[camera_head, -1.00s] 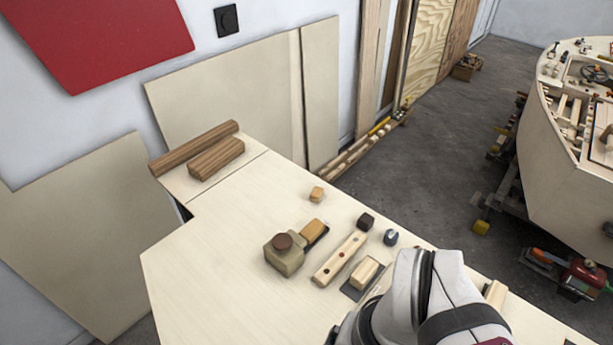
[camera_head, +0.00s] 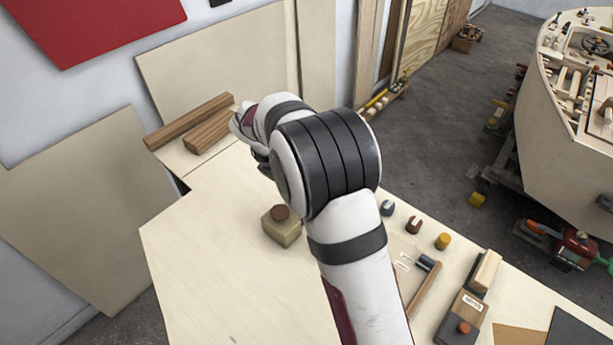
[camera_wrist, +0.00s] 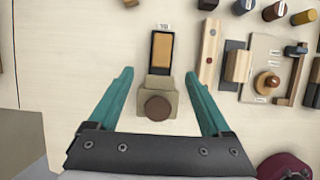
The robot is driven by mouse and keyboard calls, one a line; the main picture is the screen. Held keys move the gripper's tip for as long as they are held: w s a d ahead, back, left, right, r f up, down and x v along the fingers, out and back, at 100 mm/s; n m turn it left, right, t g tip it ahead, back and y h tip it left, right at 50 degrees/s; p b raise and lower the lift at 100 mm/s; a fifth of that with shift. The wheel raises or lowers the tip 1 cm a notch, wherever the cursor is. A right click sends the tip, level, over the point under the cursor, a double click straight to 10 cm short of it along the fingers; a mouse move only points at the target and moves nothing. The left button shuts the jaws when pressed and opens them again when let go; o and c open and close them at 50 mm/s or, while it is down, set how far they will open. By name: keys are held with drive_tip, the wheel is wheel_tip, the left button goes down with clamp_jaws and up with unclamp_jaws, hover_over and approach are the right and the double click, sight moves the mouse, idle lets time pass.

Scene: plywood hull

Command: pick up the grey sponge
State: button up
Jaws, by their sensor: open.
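No item clearly reads as a grey sponge. The nearest match I see is a grey-beige block (camera_wrist: 149,88) with a round brown knob or cap on top; it also shows in the head view (camera_head: 285,234), left of my forearm. My gripper (camera_wrist: 158,74) is open and empty, its two teal fingers spread to the left and right of that block in the wrist view, apart from it. I cannot tell the fingers' height above the table. In the head view my arm hides the table around the gripper.
An ochre block (camera_wrist: 162,48) lies on a dark base just beyond the fingertips. Two brown timbers (camera_head: 190,125) lie at the table's far left. The table's near left is clear.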

drive_tip(key=x, duration=1.2)
drive_tip(key=shift+d+f, duration=0.15)
drive_tip(key=shift+f, duration=0.15)
drive_tip(key=shift+s, duration=0.1)
clamp_jaws()
